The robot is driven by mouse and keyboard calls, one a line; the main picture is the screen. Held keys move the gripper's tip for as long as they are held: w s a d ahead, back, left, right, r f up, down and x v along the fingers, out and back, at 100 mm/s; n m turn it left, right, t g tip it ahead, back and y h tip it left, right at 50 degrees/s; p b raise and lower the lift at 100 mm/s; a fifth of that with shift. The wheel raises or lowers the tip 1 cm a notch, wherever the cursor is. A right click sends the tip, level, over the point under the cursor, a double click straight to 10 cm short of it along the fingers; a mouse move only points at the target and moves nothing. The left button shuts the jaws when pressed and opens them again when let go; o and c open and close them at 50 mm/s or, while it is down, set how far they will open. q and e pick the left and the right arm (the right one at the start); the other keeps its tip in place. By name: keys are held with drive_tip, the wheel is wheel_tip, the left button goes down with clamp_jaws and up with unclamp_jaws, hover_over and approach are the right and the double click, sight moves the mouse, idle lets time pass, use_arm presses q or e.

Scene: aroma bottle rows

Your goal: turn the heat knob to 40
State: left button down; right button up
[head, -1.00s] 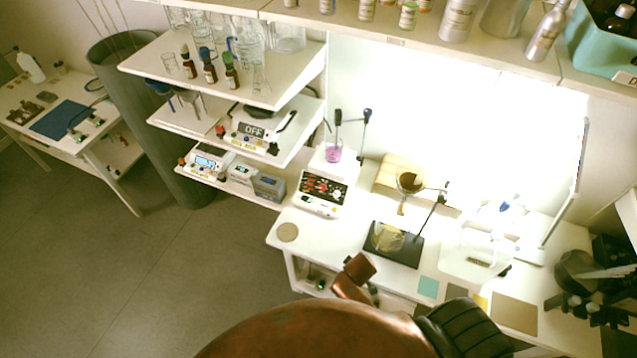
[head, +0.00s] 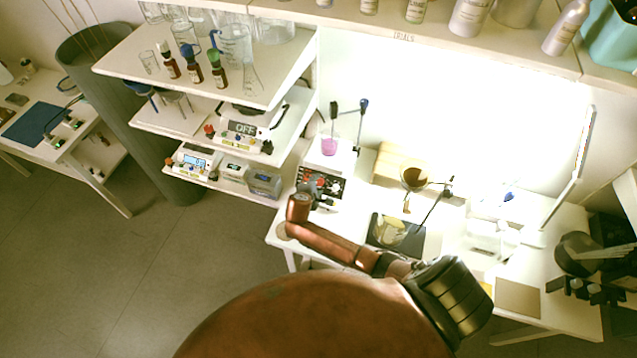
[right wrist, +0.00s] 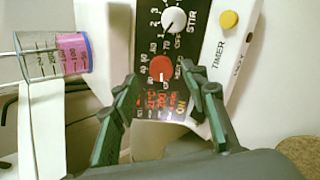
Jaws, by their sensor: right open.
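The red heat knob (right wrist: 160,68) is on the black front panel in the right wrist view. Its white mark points down the picture; the small scale numbers around it are hard to read. Red display digits and "ON" show below it. My right gripper (right wrist: 166,92) is open, with its two dark green fingers on either side of the panel's lower part, near the knob; contact cannot be told. In the head view the hotplate stirrer (head: 332,169) stands on the bench, its panel partly hidden by my right gripper (head: 324,199). My left gripper is not in view.
A white STIR knob (right wrist: 174,20) and a yellow TIMER button (right wrist: 229,19) are close by. A beaker of pink liquid (head: 329,146) stands on the stirrer. A dark mat (head: 410,240) with glassware lies to the right, and a shelf unit (head: 290,88) stands left.

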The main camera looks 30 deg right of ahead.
sight(320, 183)
drive_tip(key=shift+x, duration=1.25)
drive_tip(key=shift+d+f, duration=0.2)
drive_tip(key=shift+w+f, duration=0.1)
drive_tip(key=shift+w, duration=0.05)
drive_tip(key=c, duration=0.8)
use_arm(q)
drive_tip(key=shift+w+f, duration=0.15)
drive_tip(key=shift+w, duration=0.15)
use_arm(e)
clamp_jaws()
